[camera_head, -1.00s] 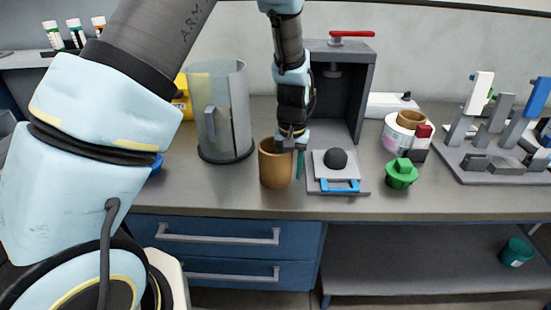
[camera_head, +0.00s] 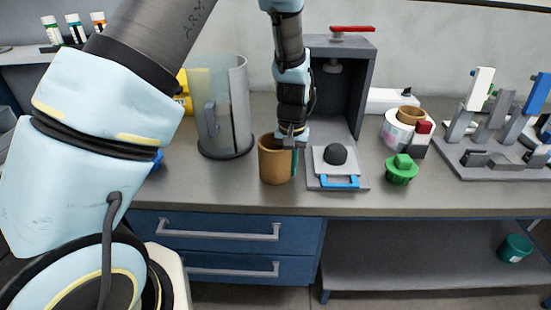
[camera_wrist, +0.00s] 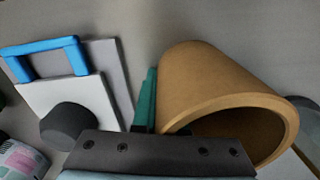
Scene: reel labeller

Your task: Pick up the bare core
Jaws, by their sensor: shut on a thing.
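The bare core (camera_head: 275,161) is a brown, hollow, open-topped cylinder standing upright at the front middle of the bench. My gripper (camera_head: 292,147) reaches down from above to its right rim and is shut on its wall. In the wrist view the core (camera_wrist: 215,85) shows large at the right, its dark opening partly hidden by the gripper body. A teal finger (camera_wrist: 147,100) lies against the outside of its wall; the other finger is hidden. I cannot tell whether the core's base touches the bench.
A grey plate with a black knob and blue handle (camera_head: 340,182) stands close to the right. A clear cylindrical guard (camera_head: 224,110) is behind left, a dark press frame (camera_head: 368,85) behind. A green knobbed piece (camera_head: 401,170) and a label roll (camera_head: 397,133) are farther right.

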